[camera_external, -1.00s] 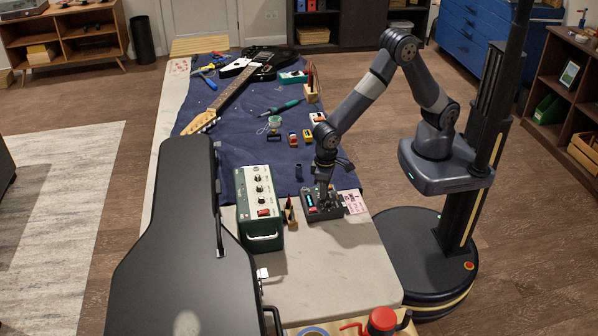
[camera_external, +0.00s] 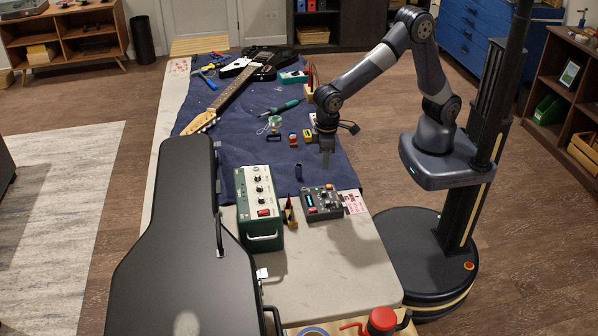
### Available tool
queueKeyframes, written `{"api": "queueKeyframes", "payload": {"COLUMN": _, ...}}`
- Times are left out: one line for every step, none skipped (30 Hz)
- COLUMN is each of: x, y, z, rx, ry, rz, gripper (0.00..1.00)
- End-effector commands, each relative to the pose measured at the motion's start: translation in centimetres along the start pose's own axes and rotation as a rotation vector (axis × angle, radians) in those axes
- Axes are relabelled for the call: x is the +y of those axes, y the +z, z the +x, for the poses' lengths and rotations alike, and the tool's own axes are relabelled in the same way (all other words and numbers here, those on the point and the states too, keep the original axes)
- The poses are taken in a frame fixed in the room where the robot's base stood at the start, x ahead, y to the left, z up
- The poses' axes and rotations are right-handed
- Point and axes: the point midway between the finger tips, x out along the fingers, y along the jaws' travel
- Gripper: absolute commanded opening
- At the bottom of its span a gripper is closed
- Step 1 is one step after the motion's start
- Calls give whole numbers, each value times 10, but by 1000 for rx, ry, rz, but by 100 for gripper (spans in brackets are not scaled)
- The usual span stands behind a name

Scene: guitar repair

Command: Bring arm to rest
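My gripper (camera_external: 325,158) points down above the right side of the blue cloth (camera_external: 240,155), behind and above a small dark pedal-like box (camera_external: 322,203). The box has knobs, a small lit display and a red button; it lies on the table's bare front part. The gripper is clear of the box. Its fingers look close together, but they are too small to tell whether they are open or shut. I see nothing held in them. My arm is raised and bent, reaching left from its base over the table.
A green amplifier-like box (camera_external: 259,208) stands left of the dark box. A black guitar case (camera_external: 175,255) fills the front left. A black guitar (camera_external: 257,62) lies at the back of the table (camera_external: 335,262).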

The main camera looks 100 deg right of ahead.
Motion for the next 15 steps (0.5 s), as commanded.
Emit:
{"api": "queueKeyframes", "payload": {"x": 0, "y": 0, "z": -9, "rx": -1, "ry": 1, "rz": -12, "gripper": 25}}
{"api": "queueKeyframes", "payload": {"x": 0, "y": 0, "z": -11, "rx": -1, "ry": 1, "rz": -19, "gripper": 25}}
{"api": "queueKeyframes", "payload": {"x": 0, "y": 0, "z": -14, "rx": -2, "ry": 1, "rz": -29, "gripper": 25}}
{"api": "queueKeyframes", "payload": {"x": 0, "y": 0, "z": -16, "rx": -2, "ry": 1, "rz": -37, "gripper": 25}}
{"api": "queueKeyframes", "payload": {"x": 0, "y": 0, "z": -18, "rx": -2, "ry": 1, "rz": -44, "gripper": 25}}
{"api": "queueKeyframes", "payload": {"x": 1, "y": 0, "z": -21, "rx": -2, "ry": 1, "rz": -54, "gripper": 25}}
{"api": "queueKeyframes", "payload": {"x": 1, "y": 0, "z": -23, "rx": -2, "ry": 1, "rz": -61, "gripper": 25}}
{"api": "queueKeyframes", "payload": {"x": 1, "y": 0, "z": -26, "rx": -2, "ry": 1, "rz": -69, "gripper": 25}}
{"api": "queueKeyframes", "payload": {"x": 1, "y": 0, "z": -28, "rx": -1, "ry": 1, "rz": -79, "gripper": 25}}
{"api": "queueKeyframes", "payload": {"x": 1, "y": 0, "z": -31, "rx": -1, "ry": 1, "rz": -86, "gripper": 25}}
{"api": "queueKeyframes", "payload": {"x": 1, "y": 0, "z": -33, "rx": -1, "ry": 0, "rz": -94, "gripper": 25}}
{"api": "queueKeyframes", "payload": {"x": 1, "y": 0, "z": -36, "rx": -1, "ry": 0, "rz": -104, "gripper": 25}}
{"api": "queueKeyframes", "payload": {"x": 1, "y": 0, "z": -38, "rx": 0, "ry": 0, "rz": -111, "gripper": 25}}
{"api": "queueKeyframes", "payload": {"x": 1, "y": 0, "z": -40, "rx": 0, "ry": 0, "rz": -118, "gripper": 25}}
{"api": "queueKeyframes", "payload": {"x": 1, "y": 0, "z": -42, "rx": 0, "ry": 0, "rz": -127, "gripper": 25}}
